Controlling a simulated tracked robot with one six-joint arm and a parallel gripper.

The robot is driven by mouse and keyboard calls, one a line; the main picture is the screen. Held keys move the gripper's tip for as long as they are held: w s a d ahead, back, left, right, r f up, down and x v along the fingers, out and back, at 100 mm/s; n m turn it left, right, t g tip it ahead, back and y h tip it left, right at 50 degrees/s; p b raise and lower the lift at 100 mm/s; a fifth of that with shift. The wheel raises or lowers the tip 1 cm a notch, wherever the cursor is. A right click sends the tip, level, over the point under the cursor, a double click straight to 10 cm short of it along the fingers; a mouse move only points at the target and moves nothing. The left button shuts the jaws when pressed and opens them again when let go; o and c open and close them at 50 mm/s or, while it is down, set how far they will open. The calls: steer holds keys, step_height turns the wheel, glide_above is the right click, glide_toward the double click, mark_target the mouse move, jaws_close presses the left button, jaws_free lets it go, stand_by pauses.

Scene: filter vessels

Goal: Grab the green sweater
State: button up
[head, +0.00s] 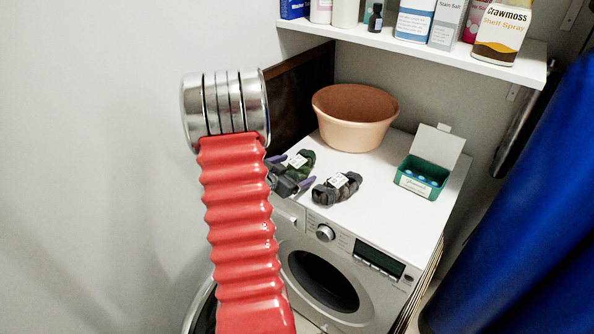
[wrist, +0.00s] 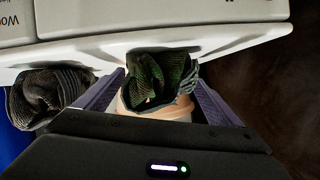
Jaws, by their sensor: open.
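The green sweater (head: 304,160) is a small dark green rolled bundle with a white tag, on the washing machine's top near its left edge. My gripper (head: 291,172) is open at that edge, its purple fingers apart beside the sweater. In the wrist view, the green sweater (wrist: 160,78) shows ribbed knit between the two open fingers of my gripper (wrist: 158,80), with nothing clamped. Whether the fingers touch it I cannot tell. My red arm covers the area left of the machine.
A dark grey rolled garment (head: 337,188) lies close to the right of the sweater. A peach basin (head: 355,116) stands behind, and a green box (head: 423,177) with an open lid stands to the right. A shelf (head: 420,56) with bottles overhangs the back. The washing machine's top (head: 385,205) is clear in front.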

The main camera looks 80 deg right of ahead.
mark_target(295, 164)
steer(key=shift+c, duration=0.5)
steer(key=c, duration=1.3)
steer(key=shift+o, duration=0.2)
steer(key=shift+r, duration=0.15)
step_height(295, 164, up, 10)
steer(key=shift+f, duration=0.1)
